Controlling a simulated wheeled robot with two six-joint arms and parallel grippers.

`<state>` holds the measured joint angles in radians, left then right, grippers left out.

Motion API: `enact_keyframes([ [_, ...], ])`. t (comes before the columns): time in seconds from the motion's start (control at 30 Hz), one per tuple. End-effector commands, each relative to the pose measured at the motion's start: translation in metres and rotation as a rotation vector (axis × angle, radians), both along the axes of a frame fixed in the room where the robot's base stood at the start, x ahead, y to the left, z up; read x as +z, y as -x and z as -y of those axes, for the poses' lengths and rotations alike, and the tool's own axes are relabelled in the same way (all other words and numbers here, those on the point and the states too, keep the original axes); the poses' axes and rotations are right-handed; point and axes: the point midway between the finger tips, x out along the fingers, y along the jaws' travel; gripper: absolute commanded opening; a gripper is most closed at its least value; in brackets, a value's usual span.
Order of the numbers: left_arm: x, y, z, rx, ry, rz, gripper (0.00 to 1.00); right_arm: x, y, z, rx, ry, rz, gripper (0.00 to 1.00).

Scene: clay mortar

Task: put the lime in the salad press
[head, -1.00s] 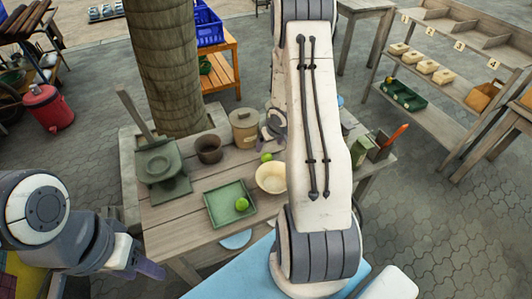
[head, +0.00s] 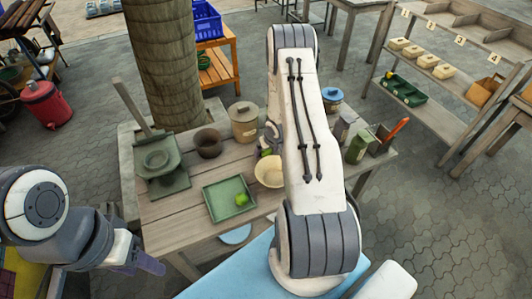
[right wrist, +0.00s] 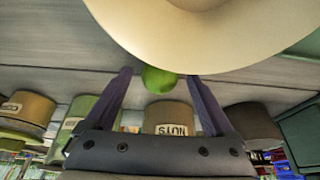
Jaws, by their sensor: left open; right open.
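A round green fruit, taken to be the lime (head: 266,152), lies on the table beside the cream bowl, partly covered by my right gripper in the head view. In the right wrist view the lime (right wrist: 158,80) shows between the tips of my open right gripper (right wrist: 159,76), just past them. A second green fruit (head: 241,199) lies in the green tray (head: 217,213). The green press with a long upright handle (head: 160,165), which seems to be the salad press, stands at the table's left end. My left gripper (head: 148,264) is open and empty, off the table's left front.
The cream bowl (head: 269,171) is right beside the lime and looms over it in the wrist view (right wrist: 210,45). A brown pot (head: 208,143) and a lidded canister (head: 243,122) stand behind. My right arm hides part of the table's right side.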

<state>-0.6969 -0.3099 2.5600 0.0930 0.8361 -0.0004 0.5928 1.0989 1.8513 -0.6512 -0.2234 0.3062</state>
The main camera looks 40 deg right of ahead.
Motion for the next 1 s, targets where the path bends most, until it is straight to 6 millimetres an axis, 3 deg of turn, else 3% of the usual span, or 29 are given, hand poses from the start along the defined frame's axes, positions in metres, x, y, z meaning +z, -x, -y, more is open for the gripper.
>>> enact_keyframes([
  [0.13,0.0,0.0,0.0,0.0,0.0,0.0,0.5,0.0,0.0,0.0,0.0,0.0,0.0,0.89],
  [0.17,0.0,0.0,0.0,0.0,0.0,0.0,0.5,0.0,0.0,0.0,0.0,0.0,0.0,0.85],
  [0.3,0.0,0.0,0.0,0.0,0.0,0.0,0.5,0.0,0.0,0.0,0.0,0.0,0.0,0.31],
  [0.4,0.0,0.0,0.0,0.0,0.0,0.0,0.5,0.0,0.0,0.0,0.0,0.0,0.0,0.0],
  [0.77,0.001,0.0,0.0,0.0,0.0,0.0,0.5,0.007,-0.001,0.001,0.0,0.001,0.002,0.0],
  [0.87,0.002,0.0,0.0,0.0,0.0,0.0,0.5,0.017,0.0,0.0,0.0,0.001,0.001,0.0],
  [1.0,0.01,0.0,0.0,0.0,0.0,0.0,0.5,0.045,-0.001,0.001,0.001,0.003,0.003,0.0],
])
